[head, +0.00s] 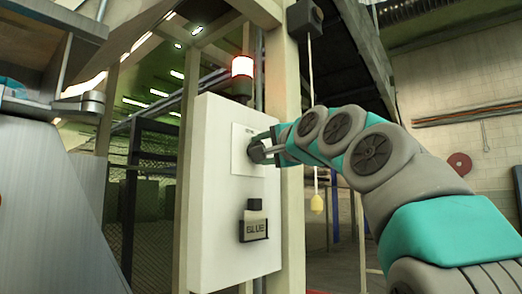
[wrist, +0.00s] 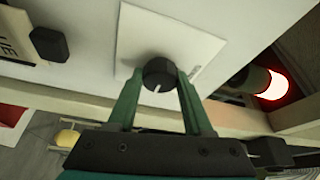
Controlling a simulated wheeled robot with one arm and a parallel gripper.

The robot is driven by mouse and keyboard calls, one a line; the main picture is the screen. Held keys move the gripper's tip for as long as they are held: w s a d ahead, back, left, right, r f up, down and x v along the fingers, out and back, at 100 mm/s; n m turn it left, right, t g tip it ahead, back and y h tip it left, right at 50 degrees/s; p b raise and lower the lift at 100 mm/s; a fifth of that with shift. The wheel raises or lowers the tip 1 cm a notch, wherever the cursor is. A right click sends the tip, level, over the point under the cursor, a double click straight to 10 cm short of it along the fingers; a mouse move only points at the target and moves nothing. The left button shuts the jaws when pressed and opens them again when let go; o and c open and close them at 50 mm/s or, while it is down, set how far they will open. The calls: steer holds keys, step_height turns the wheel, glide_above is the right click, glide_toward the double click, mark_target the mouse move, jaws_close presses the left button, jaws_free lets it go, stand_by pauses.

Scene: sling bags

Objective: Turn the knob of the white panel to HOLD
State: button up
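The white panel (head: 215,215) is a box on a post, left of my arm in the head view. Its dark round knob (wrist: 159,73) sits on a pale plate (wrist: 190,42). A white pointer line on the knob points toward the bottom of the wrist view, at my gripper. My gripper (wrist: 158,80) has one green finger on each side of the knob, and both tips appear to touch it. In the head view my gripper (head: 262,150) reaches the plate from the right and hides most of the knob. The plate's small lettering is unreadable, so I cannot see HOLD.
A lit signal lamp (head: 242,77) stands behind the panel's top. A cord with a yellow handle (head: 317,204) hangs to the right, near my arm.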

steer(key=o, duration=0.5)
steer(key=shift+c, duration=0.2)
steer(key=b+v, duration=0.1)
steer(key=v, duration=0.6)
steer(key=shift+s+d+b, duration=0.2)
steer(key=shift+s+b, duration=0.1)
steer(key=shift+f, duration=0.1)
